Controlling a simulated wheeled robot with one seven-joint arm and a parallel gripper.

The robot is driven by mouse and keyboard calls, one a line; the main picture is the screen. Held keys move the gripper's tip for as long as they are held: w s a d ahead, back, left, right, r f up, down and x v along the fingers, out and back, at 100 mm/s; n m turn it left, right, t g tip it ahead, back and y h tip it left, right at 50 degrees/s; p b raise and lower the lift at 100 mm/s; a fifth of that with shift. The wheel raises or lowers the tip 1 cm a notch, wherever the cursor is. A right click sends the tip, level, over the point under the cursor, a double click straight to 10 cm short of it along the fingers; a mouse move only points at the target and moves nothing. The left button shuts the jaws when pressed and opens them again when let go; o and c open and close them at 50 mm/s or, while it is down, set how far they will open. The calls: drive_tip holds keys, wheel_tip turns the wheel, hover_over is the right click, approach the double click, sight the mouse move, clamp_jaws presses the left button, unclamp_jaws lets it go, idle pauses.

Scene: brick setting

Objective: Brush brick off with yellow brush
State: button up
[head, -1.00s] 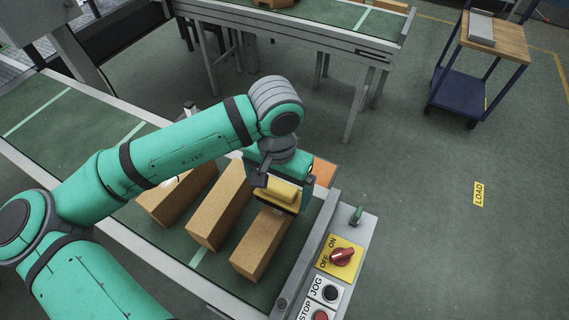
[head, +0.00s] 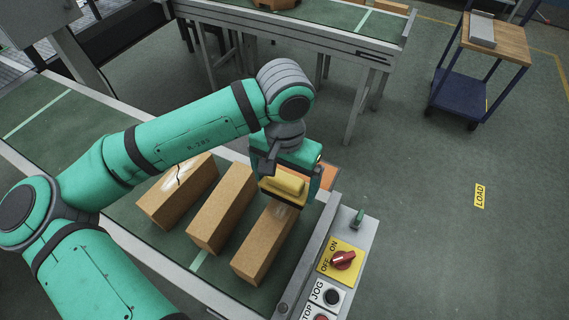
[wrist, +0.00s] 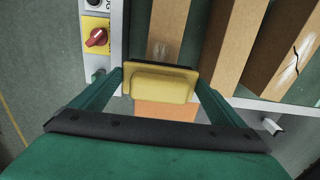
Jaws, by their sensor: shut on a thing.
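My gripper (head: 288,178) is shut on the yellow brush (head: 284,181), which it holds over the far end of the rightmost brick (head: 262,244). In the wrist view the brush (wrist: 160,84) sits between the two fingers, with that brick (wrist: 168,30) just beyond it. A pale dusty patch shows on the brick's top by the brush. I cannot tell whether the bristles touch it. The middle brick (head: 221,208) looks clean. The left brick (head: 172,205) has a pale patch and a dark crack, also seen in the wrist view (wrist: 290,62).
The bricks lie on a green conveyor belt (head: 130,222). A control panel (head: 343,262) with a red switch (head: 344,260) stands right of it. An orange piece (head: 329,175) lies by the belt's far edge. A trolley (head: 480,60) and second conveyor (head: 300,30) stand behind.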

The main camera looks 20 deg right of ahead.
sight(285, 180)
drive_tip(key=shift+s+r, duration=0.15)
drive_tip(key=shift+r, duration=2.6)
